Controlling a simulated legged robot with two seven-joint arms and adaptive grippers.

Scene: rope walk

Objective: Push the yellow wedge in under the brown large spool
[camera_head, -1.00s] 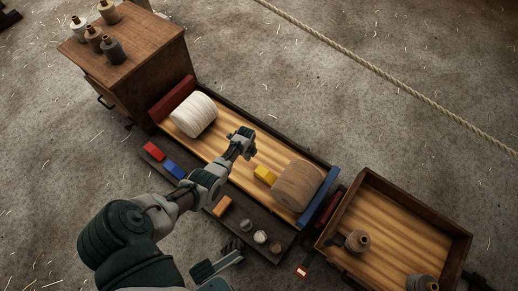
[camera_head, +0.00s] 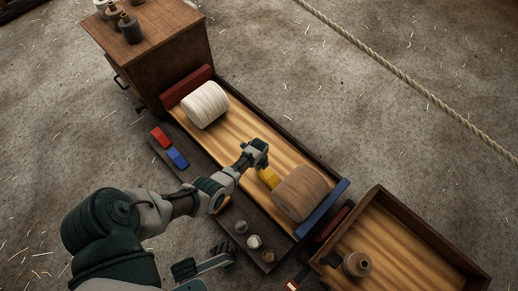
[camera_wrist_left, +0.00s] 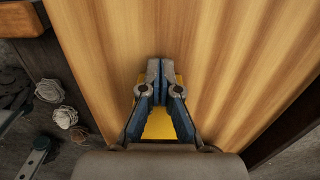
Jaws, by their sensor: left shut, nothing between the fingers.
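The brown large spool (camera_head: 300,193) lies on its side at the right end of the striped wooden bed, near the blue end board. The yellow wedge (camera_head: 268,178) sits on the bed against or very near the spool's left side; I cannot tell how far under it reaches. My left gripper (camera_head: 259,156) is shut and empty, low at the wedge's side away from the spool. In the left wrist view, the shut fingers (camera_wrist_left: 160,72) lie over the yellow wedge (camera_wrist_left: 159,125) and hide part of it.
A white spool (camera_head: 205,104) lies at the bed's far end by a red board (camera_head: 187,86). An open wooden box (camera_head: 433,238) stands right; a cabinet (camera_head: 160,50) stands upper left.

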